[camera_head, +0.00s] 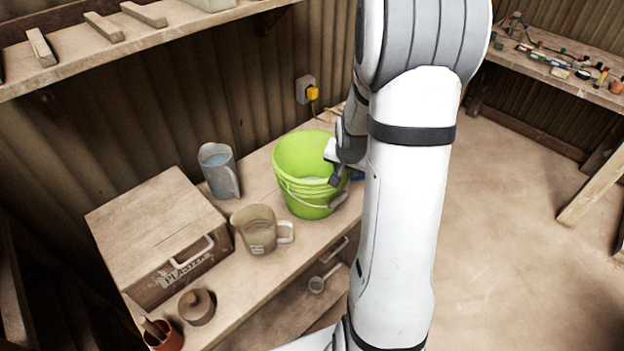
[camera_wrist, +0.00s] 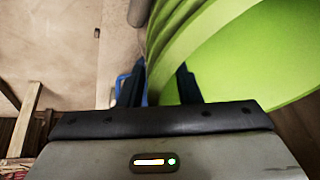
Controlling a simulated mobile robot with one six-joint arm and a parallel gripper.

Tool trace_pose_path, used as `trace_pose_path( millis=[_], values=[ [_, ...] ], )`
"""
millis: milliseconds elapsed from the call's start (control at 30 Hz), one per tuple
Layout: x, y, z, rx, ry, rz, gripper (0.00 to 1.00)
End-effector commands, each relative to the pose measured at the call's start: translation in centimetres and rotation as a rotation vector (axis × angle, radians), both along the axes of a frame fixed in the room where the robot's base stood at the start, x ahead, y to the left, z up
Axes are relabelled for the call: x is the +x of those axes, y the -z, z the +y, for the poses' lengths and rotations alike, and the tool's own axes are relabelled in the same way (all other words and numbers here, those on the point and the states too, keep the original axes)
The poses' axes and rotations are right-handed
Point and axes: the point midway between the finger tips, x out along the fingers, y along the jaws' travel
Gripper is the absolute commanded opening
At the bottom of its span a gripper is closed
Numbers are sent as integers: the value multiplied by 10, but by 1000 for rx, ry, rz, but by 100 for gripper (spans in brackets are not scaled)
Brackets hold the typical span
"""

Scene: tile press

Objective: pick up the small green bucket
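The small green bucket (camera_head: 300,185) stands upright on the wooden bench, with its wire handle hanging down at the front. My gripper (camera_head: 337,172) is at the right side of its rim, partly hidden by my own arm. In the wrist view, the green bucket (camera_wrist: 255,60) fills the upper right. Its rim and wall come down between the two dark fingers of my gripper (camera_wrist: 160,88). The fingers are apart, one on each side of the wall, with a gap still showing. Something blue shows by the left finger.
A shelf (camera_head: 110,50) overhangs at upper left. Open floor lies right.

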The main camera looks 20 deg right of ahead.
Motion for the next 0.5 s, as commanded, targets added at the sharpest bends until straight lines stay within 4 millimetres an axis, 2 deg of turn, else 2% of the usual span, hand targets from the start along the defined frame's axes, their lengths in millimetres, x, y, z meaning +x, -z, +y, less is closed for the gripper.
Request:
trace_pose_path(
  millis=[133, 433, 500],
  values=[
    [5, 11, -2, 1, 2, 0, 31],
    [6, 14, -2, -1, 0, -2, 31],
    [6, 14, -2, -1, 0, -2, 25]
  ],
)
